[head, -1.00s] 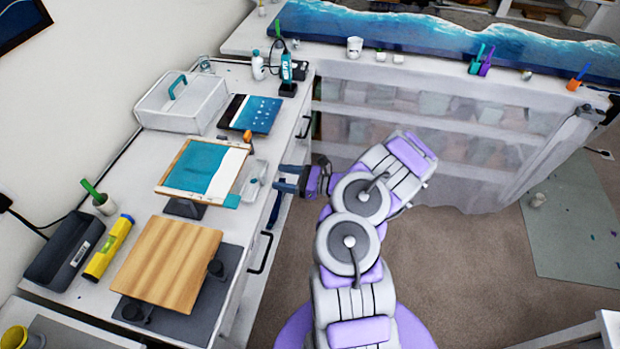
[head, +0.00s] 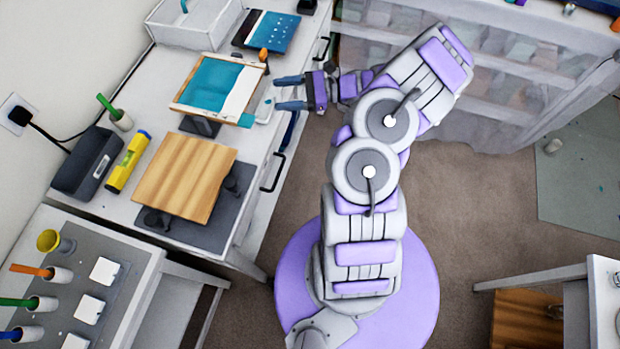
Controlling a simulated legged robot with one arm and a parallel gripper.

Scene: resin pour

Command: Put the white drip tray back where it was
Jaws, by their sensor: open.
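A small whitish tray, which looks like the white drip tray (head: 264,112), lies near the front edge of the bench, right of the teal panel. It is partly covered in this view, so its full outline is hard to see. My gripper (head: 277,93) is open and points left at the bench edge. Its two blue fingers are apart, with the tips close to the tray. I cannot tell whether they touch it or are above it. Nothing is seen held between the fingers.
The teal panel (head: 214,85) is raised on a dark stand just left of my gripper. A wooden board (head: 186,176) stands on a dark mat nearer me. Drawer handles jut from the bench front.

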